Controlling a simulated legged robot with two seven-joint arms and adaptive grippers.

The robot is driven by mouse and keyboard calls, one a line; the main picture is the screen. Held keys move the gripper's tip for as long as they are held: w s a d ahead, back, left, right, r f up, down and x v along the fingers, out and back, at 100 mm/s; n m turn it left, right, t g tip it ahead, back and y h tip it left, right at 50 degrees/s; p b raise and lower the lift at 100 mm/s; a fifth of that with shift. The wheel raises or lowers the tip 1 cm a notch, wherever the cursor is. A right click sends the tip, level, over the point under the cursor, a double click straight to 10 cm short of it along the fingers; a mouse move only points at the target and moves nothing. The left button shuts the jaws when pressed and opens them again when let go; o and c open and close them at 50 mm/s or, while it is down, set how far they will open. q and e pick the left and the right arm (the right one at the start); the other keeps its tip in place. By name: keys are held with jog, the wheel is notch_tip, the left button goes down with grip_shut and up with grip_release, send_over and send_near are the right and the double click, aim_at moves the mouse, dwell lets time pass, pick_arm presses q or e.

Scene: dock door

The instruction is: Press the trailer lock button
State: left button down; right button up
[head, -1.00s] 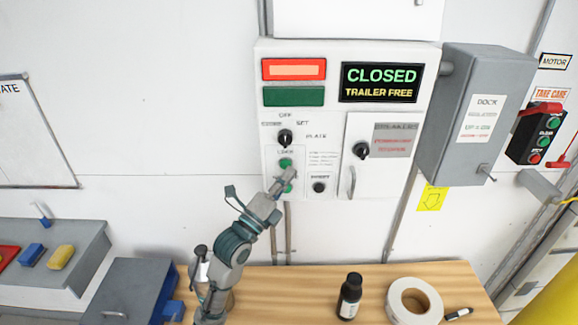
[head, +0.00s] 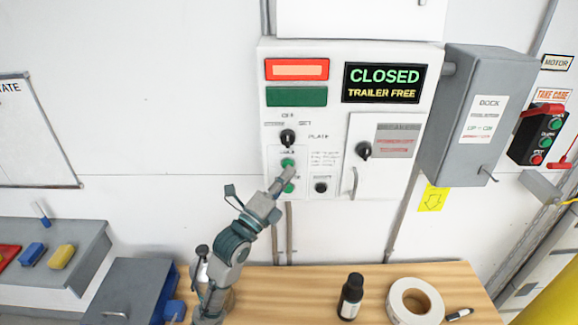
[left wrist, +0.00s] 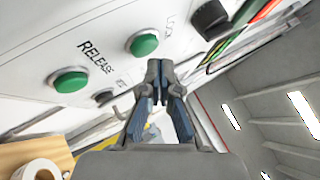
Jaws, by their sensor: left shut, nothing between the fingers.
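The lock button (head: 286,161) is the upper of two green buttons on the white control panel (head: 342,120). In the left wrist view the lock button (left wrist: 143,43) is a round green cap beside the LOCK label. The release button (head: 289,188) is below it, and it also shows in the left wrist view (left wrist: 70,80). My left gripper (head: 291,170) is shut and empty, its tip just below and right of the lock button. In the left wrist view its fingertips (left wrist: 159,66) meet beside the lock button; contact is not clear. My right gripper is not in view.
A black selector knob (head: 287,138) sits above the lock button. The display (head: 383,83) reads CLOSED, TRAILER FREE. A grey box (head: 468,115) juts out at right. A wooden bench (head: 270,285) below holds a dark bottle (head: 351,297) and a tape roll (head: 414,301).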

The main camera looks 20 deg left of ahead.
pick_arm(q)
jog(key=shift+w+a, duration=0.25)
jog(key=shift+a, duration=0.1)
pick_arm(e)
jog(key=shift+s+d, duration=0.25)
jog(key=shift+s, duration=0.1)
pick_arm(q)
jog(key=shift+w+d, duration=0.1)
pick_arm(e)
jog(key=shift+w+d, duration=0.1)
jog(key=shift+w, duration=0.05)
pick_arm(q)
jog(key=shift+w, duration=0.2)
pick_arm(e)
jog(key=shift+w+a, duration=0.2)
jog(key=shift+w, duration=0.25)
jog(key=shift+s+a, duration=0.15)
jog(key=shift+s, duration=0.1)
pick_arm(q)
jog(key=shift+s+d+p, duration=0.2)
jog(key=shift+s+p, duration=0.1)
jog(key=shift+s, duration=0.45)
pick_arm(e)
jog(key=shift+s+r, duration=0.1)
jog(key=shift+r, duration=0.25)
